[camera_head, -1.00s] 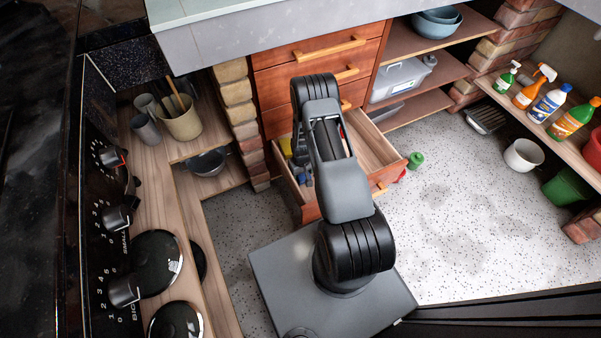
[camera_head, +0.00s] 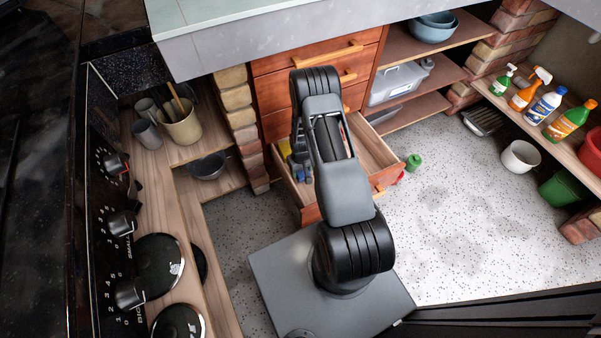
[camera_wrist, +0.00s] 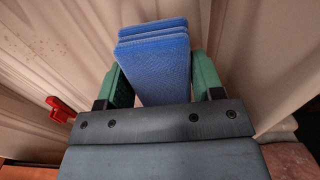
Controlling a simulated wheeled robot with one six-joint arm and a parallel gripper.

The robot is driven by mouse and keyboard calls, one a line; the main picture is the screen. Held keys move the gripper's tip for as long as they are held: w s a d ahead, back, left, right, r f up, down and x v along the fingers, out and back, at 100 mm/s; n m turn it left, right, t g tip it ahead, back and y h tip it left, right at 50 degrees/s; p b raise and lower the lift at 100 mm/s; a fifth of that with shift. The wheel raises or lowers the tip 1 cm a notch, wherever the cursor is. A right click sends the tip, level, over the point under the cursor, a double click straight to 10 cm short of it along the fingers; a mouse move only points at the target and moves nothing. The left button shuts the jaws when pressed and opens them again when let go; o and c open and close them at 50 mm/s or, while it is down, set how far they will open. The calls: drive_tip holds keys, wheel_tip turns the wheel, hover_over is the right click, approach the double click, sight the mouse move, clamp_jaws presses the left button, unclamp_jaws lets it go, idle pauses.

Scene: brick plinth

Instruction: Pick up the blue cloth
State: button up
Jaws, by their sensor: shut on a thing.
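The blue cloth (camera_wrist: 158,62) is a folded stack of several layers in the wrist view. My gripper (camera_wrist: 160,80) has green fingers, one on each side of the cloth, and is shut on it. In the head view, my arm covers most of the gripper and the cloth, over the open drawer (camera_head: 377,157). A small blue patch (camera_head: 303,172) shows beside my arm, in the left part of the drawer; I cannot tell there whether it is the cloth.
A yellow thing (camera_head: 284,149) lies at the drawer's left side. A red thing (camera_wrist: 60,109) shows left of my gripper in the wrist view. The speckled floor (camera_head: 460,225) at right is clear.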

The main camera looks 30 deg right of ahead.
wheel_tip(320, 180, up, 14)
drive_tip(key=p, duration=0.3)
drive_tip(key=shift+f, duration=0.2)
